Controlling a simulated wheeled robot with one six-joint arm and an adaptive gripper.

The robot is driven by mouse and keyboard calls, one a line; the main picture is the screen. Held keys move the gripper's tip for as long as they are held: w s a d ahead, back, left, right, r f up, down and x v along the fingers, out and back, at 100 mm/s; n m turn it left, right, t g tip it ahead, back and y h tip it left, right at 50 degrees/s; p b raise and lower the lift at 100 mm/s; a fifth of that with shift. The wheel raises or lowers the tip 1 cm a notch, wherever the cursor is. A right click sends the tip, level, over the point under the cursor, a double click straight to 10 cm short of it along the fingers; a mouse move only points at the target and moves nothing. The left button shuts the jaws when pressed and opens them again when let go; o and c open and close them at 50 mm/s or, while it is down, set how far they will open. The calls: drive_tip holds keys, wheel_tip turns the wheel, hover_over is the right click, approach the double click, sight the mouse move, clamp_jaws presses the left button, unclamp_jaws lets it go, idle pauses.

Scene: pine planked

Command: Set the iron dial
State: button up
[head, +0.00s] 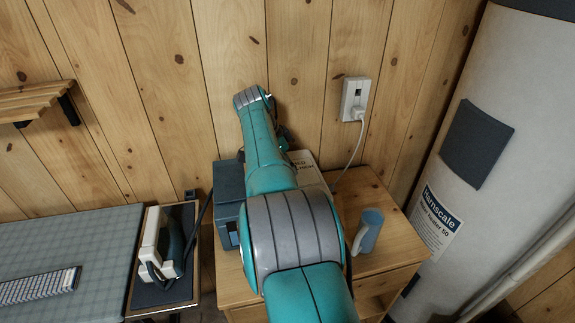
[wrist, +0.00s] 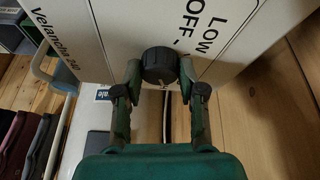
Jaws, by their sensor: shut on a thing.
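A round black dial (wrist: 158,62) sits on a cream panel (wrist: 120,25) in the wrist view. "OFF" and "Low" are printed beside it, and "Velancha 240" along the panel's left side. My gripper (wrist: 161,72) has a fingertip against each side of the dial and is shut on it. A small light mark shows at the dial's lower edge; which setting it points to I cannot tell. In the head view my arm hides the gripper and dial; part of a cream box (head: 303,160) shows behind it. An iron (head: 160,243) stands on the left, apart from my gripper.
A plug with a cord sits in the wall outlet (head: 355,98). A large white water heater (head: 475,150) stands at right.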

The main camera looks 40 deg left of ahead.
drive_tip(key=o, duration=1.1)
drive_tip(key=shift+o, duration=0.2)
drive_tip(key=shift+r, duration=0.1)
drive_tip(key=v, duration=1.1)
drive_tip(key=shift+s+r, duration=0.15)
drive_tip(key=shift+r, duration=0.2)
drive_tip(key=shift+a, duration=0.1)
